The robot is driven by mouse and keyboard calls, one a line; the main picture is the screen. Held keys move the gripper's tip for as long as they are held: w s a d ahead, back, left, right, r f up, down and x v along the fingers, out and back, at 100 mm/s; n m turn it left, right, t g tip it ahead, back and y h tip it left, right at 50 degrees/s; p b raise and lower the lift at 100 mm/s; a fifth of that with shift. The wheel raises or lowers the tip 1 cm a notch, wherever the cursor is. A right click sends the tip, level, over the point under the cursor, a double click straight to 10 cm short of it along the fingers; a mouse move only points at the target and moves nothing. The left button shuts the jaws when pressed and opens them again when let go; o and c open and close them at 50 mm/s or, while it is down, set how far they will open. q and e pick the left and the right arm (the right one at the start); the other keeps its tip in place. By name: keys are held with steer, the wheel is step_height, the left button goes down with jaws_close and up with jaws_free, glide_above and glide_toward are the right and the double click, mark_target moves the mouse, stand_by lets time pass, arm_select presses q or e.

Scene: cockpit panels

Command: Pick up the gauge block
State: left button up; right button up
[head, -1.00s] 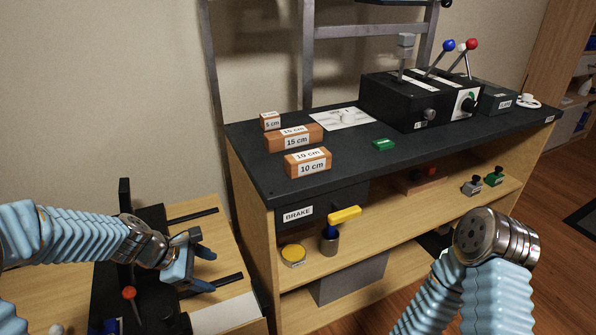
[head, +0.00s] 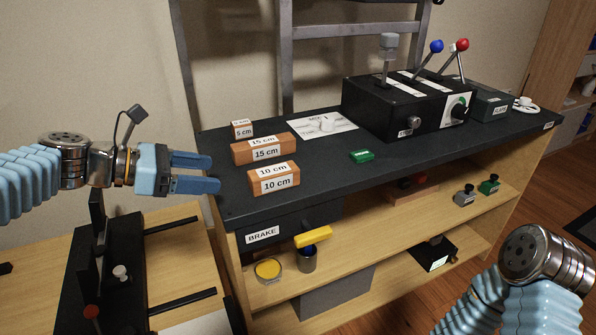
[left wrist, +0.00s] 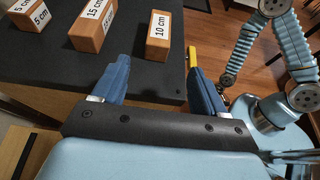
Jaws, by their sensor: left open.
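Three orange-brown gauge blocks with white labels stand on the black bench top: the 5 cm block (head: 243,129) at the back, the 15 cm block (head: 264,149) in the middle, and the 10 cm block (head: 274,178) nearest the front edge. My left gripper (head: 214,173) is open and empty, at the left of the blocks near the bench's left edge. In the left wrist view, the 10 cm block (left wrist: 159,36) lies beyond the open fingers, apart from them, with the 15 cm block (left wrist: 93,26) to its left. Only my right forearm shows; its gripper is out of view.
The black bench top (head: 318,180) has free room right of the 10 cm block. A green block (head: 362,155), a white sheet (head: 318,125) and a lever box (head: 405,105) stand farther right. A yellow-handled item (head: 313,238) is on the shelf below.

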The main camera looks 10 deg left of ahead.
mark_target(251, 177)
arm_select(q)
steer(key=x, duration=0.9)
steer(key=shift+w+d+r, duration=0.1)
steer(key=x, duration=0.5)
steer(key=shift+w, duration=0.25)
steer(key=shift+r, duration=0.1)
steer(key=c, duration=1.1)
